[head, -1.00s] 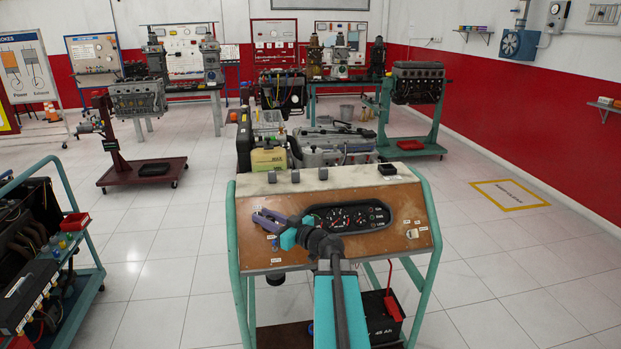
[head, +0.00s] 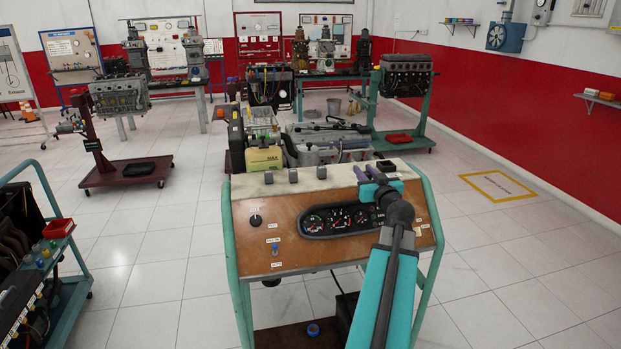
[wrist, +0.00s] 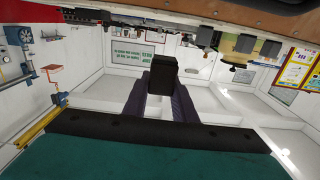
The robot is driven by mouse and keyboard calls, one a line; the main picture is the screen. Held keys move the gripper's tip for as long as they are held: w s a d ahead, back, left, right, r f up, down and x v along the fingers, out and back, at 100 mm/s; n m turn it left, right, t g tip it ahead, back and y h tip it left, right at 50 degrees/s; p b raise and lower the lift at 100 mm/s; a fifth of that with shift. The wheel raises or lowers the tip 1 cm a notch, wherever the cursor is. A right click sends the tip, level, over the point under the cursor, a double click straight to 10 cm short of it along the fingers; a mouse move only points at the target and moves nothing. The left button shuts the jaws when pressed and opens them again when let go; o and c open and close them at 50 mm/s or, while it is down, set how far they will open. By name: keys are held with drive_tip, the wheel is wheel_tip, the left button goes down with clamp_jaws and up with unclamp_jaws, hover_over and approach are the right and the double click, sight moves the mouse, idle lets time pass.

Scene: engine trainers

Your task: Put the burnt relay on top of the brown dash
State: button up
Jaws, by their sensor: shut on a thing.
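The brown dash (head: 287,238) is a sloped panel with gauges, on a teal frame, with a pale ledge along its top. My gripper (head: 371,173) is at the dash's upper right, near the ledge, with purple fingers pointing up and away. In the wrist view my gripper (wrist: 161,95) is shut on a small black block, the relay (wrist: 163,73), which sticks out past the fingertips. A dark box (head: 386,165) shows right behind the fingers at the ledge's right end. I cannot tell in the head view whether it touches the relay. Burn marks cannot be made out.
Several small grey blocks (head: 293,176) stand along the ledge's left and middle. A yellow container (head: 264,158) and an engine unit (head: 330,146) stand behind the dash. A teal cart (head: 60,250) is at the left. The floor to the right is clear.

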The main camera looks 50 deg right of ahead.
drive_tip(key=shift+d, duration=0.2)
drive_tip(key=shift+s+d+f+p+x, duration=0.15)
drive_tip(key=shift+s+d+f+x, duration=0.15)
drive_tip(key=shift+x, duration=2.15)
drive_tip(key=shift+s+d+f+p+x, duration=0.25)
drive_tip(key=shift+d+x, duration=0.2)
drive_tip(key=shift+x, duration=1.95)
drive_tip(key=shift+s+d+f+p+x, duration=0.1)
drive_tip(key=shift+s+d+f+x, duration=0.2)
drive_tip(key=shift+x, duration=2.15)
drive_tip(key=shift+w+d+r, duration=0.1)
drive_tip(key=shift+w+d, duration=0.3)
drive_tip(key=shift+d, duration=0.05)
drive_tip(key=shift+a+f, duration=0.1)
drive_tip(key=shift+f, duration=1.65)
drive_tip(key=shift+f, duration=0.15)
drive_tip(key=o, duration=1)
